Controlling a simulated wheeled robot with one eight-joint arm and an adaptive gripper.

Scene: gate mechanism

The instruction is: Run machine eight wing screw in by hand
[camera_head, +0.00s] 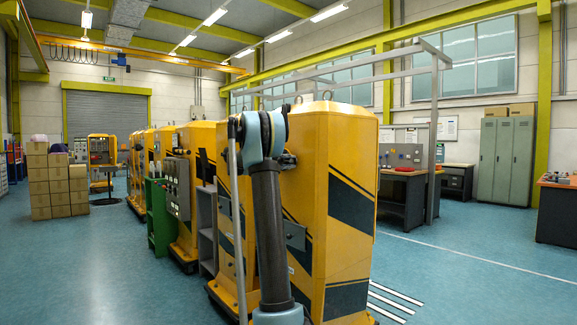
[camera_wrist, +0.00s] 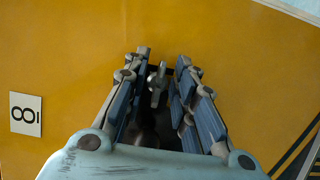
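In the wrist view, a grey metal wing screw (camera_wrist: 157,82) stands out from the yellow face of machine eight (camera_wrist: 230,50). In the head view my arm stands before the yellow machine (camera_head: 340,170) and hides the screw.
More yellow machines stand in a row behind to the left, with a green cabinet (camera_head: 159,215) beside them. Stacked boxes (camera_head: 58,185) are at the far left. A workbench (camera_head: 402,195) and lockers (camera_head: 505,160) are at the right. The blue floor is open on both sides.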

